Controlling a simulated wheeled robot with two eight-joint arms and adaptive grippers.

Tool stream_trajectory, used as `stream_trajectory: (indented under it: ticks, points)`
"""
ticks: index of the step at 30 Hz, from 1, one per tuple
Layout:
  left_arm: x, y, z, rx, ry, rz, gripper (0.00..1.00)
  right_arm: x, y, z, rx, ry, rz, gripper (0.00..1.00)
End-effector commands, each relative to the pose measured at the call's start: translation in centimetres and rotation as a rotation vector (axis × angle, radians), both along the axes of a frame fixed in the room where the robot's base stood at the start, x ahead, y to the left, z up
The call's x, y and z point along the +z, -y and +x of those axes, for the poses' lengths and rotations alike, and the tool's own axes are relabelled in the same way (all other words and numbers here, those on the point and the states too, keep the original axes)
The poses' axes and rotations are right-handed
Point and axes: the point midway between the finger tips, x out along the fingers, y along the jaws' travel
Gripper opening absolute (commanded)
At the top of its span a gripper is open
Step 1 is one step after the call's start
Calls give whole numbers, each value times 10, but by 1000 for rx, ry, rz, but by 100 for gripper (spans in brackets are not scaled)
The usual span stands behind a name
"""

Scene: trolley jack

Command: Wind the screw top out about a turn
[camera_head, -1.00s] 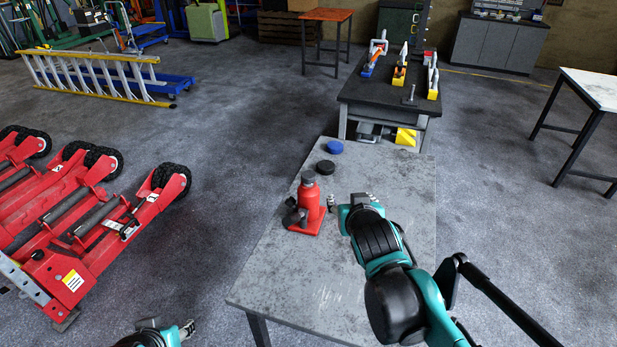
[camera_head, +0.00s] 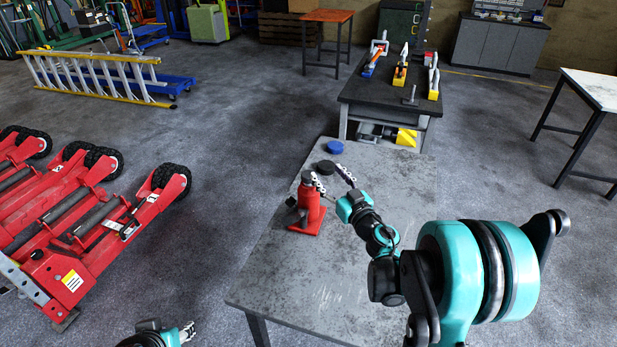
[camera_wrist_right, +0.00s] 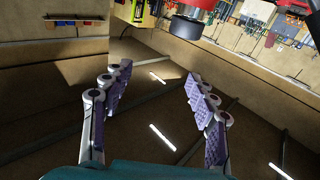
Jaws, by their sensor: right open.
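A red bottle jack (camera_head: 308,214) stands upright on the grey metal table (camera_head: 300,290) in the head view. Its dark screw top (camera_head: 307,177) is at the upper end. My right gripper (camera_head: 332,179) is open and empty, to the right of the jack's top. Its left finger lies close to the screw top; I cannot tell whether they touch. The right wrist view shows the two spread fingers (camera_wrist_right: 150,98) with purple pads and nothing between them. My left gripper (camera_head: 187,331) is at the bottom edge, its opening too small to judge.
A black disc (camera_head: 325,166) and a blue disc (camera_head: 335,147) lie on the table behind the jack. A darker table (camera_head: 385,95) with clamps stands beyond. Red trolley jacks (camera_head: 90,225) stand on the floor at left. The table's front part is clear.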

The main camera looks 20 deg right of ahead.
Motion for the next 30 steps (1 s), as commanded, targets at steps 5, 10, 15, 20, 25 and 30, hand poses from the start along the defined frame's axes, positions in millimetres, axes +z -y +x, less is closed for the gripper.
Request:
stream_trajectory:
  ticks: [5, 10, 15, 20, 25, 30]
  points:
    - [-1, 0, 0, 0, 0, 0, 40, -42, -12, 2, 110, -62, -1, 58]
    - [-5, 0, 0, 0, 0, 0, 40, -50, -19, 12, 130, -76, 0, 58]
    - [-13, 0, 0, 0, 0, 0, 40, -51, -28, 39, 130, -75, 0, 58]
    - [-19, 0, 0, 0, 0, 0, 40, -50, -36, 62, 128, -75, 0, 58]
    - [-22, 0, 0, 0, 0, 0, 40, -49, -39, 74, 127, -75, 0, 58]
    - [-22, 0, 0, 0, 0, 0, 40, -48, -40, 75, 126, -75, 0, 58]
